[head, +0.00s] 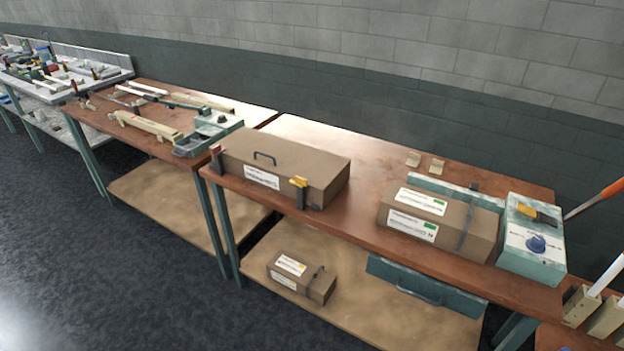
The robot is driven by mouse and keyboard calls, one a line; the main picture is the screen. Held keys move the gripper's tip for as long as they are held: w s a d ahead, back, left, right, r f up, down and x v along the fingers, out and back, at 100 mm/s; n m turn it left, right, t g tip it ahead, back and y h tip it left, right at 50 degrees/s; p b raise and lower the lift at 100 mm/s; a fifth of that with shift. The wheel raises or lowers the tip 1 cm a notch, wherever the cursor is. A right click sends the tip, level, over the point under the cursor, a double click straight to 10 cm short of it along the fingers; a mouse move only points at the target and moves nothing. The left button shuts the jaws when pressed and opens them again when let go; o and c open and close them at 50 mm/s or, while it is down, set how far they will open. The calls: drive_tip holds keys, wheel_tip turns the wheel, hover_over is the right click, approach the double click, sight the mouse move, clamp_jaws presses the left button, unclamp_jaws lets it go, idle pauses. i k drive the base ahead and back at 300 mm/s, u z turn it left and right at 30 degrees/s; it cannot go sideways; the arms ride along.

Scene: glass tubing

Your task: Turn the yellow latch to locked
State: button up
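A brown case (285,165) with a dark handle on its lid lies shut on the workbench in the middle. A yellow latch (299,182) sits at the right end of its front side, above a dark bracket (301,198). The yellow part lies roughly level across the top of the bracket; whether it is locked is too small to tell. A red-brown latch (216,156) is at the case's left front corner. A grey-green box (528,262) at the bench's right end bears a blue knob (536,243) and a yellow-and-black lever (538,213). My gripper is not in view.
A strapped, labelled brown box (425,236) stands between the case and the grey-green box. The bench top (362,190) is clear between the case and that box. A smaller box (302,278) lies on the lower shelf. A teal drawer (425,288) hangs under the bench.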

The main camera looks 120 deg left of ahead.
sight(302, 182)
drive_tip(key=u, duration=0.1)
drive_tip(key=k, duration=0.2)
drive_tip(key=u, duration=3.45)
drive_tip(key=k, duration=0.3)
drive_tip(key=u, duration=1.7)
